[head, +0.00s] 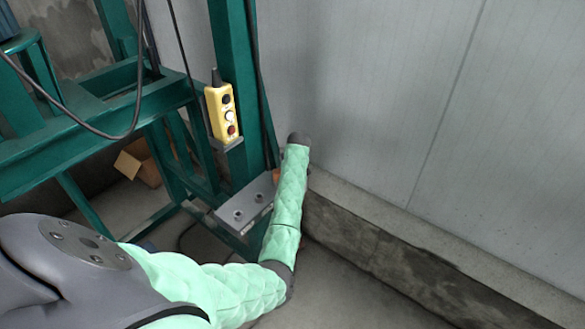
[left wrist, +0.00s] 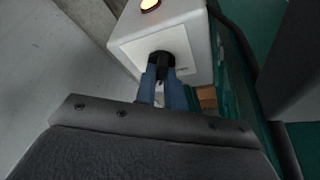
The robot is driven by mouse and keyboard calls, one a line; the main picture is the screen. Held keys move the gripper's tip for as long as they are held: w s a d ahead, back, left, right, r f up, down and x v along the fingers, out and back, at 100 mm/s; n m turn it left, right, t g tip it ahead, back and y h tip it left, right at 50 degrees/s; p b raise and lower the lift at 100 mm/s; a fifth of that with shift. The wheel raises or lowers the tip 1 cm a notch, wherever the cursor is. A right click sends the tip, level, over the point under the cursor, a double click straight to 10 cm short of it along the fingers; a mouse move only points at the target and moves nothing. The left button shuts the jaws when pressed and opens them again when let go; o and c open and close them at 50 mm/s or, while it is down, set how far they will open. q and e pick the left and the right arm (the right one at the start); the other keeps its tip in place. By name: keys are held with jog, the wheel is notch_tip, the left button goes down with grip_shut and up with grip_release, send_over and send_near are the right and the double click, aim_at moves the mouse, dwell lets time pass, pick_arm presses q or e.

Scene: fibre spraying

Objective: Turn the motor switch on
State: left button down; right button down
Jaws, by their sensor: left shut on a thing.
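In the left wrist view, the motor switch is a black knob (left wrist: 161,62) on the pale face of a light grey box (left wrist: 190,45). A lit, warm-coloured lamp (left wrist: 149,4) shows at the top of the box. My left gripper (left wrist: 162,80) has its blue fingers shut on the knob, one at each side. The knob's exact turn angle is hard to tell, as the fingers cover part of it. In the head view my green-sleeved left arm reaches toward the wall, and its gripper and the switch are hidden. My right gripper is not in view.
A yellow button pendant (head: 222,115) sits in a holder on the green steel frame (head: 236,60). A grey block with holes (head: 243,205) is low beside my forearm. A cardboard box (head: 140,163) lies behind the frame. A pale panel wall (head: 400,90) and concrete ledge stand at right.

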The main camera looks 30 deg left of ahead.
pick_arm(q)
jog(key=shift+r, duration=0.15)
jog(key=c, duration=1.5)
grip_release()
jog(key=shift+d+r+b, duration=0.1)
jog(key=shift+r+b, duration=0.1)
jog(key=shift+b, duration=0.15)
jog(key=shift+b+v, duration=1.5)
jog(key=shift+v, duration=2.15)
